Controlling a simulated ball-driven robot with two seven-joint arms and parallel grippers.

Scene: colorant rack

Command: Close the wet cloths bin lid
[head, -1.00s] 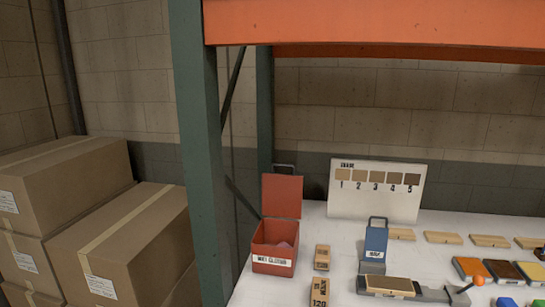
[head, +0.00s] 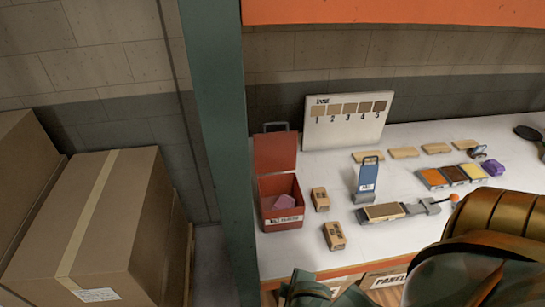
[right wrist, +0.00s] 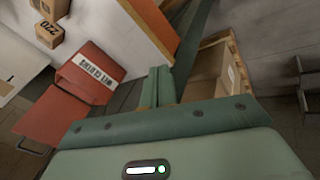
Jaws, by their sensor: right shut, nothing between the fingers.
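The wet cloths bin (head: 281,213) is a red box at the left end of the white shelf, with a white label on its front. Its lid (head: 275,151) stands open, upright at the back, with a handle on top. A pinkish cloth (head: 284,202) lies inside. The bin (right wrist: 81,90) and its open lid (right wrist: 50,118) also show at left in the right wrist view. My right gripper (right wrist: 161,70) is shut and empty, apart from the bin. In the head view, a green part of mine shows at the bottom, in front of the shelf. My left gripper is not in view.
A green rack post (head: 216,130) stands just left of the bin. Cardboard boxes (head: 105,220) are stacked at far left. An orange beam (head: 400,10) crosses above.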

